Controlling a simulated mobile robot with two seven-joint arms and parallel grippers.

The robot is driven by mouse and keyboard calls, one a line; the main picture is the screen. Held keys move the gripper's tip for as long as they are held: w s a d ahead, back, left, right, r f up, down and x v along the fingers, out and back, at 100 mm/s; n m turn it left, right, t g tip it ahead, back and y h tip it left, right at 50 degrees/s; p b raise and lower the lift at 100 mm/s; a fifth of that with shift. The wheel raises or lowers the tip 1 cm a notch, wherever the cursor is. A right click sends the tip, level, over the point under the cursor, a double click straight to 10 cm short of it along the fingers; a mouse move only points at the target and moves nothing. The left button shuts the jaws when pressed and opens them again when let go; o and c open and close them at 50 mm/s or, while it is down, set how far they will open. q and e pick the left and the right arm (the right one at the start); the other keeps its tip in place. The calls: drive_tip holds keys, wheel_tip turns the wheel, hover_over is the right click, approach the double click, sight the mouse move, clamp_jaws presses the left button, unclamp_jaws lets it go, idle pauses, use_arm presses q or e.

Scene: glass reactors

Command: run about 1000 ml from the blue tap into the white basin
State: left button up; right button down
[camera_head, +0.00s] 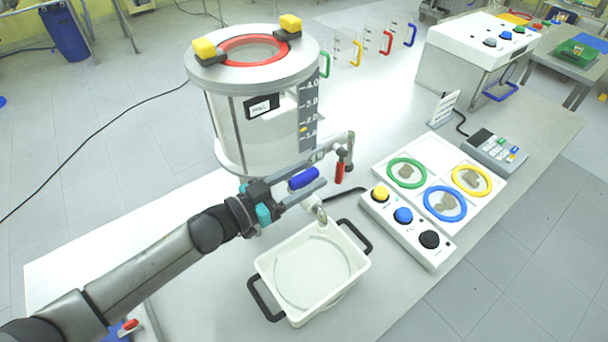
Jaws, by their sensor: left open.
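The blue tap (303,179) has a blue handle low on the front of the glass reactor (225,118). My left gripper (320,172) is open, with its fingers on either side of the blue handle; I cannot tell whether they touch it. A metal spout (320,214) hangs below the fingers, over the back of the white basin. The white basin (282,301) has black side handles and stands on the table in front of the reactor. A pale round shape shows inside it; I cannot tell whether it holds liquid. My right gripper is out of view.
A red-handled tap (340,168) sits close to the right of my left gripper. A button box (430,250) and a tray with green, blue and yellow rings (395,158) stand right of the basin. Jugs with coloured handles (386,42) stand behind.

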use_arm(q)
clamp_jaws()
idle(0.4)
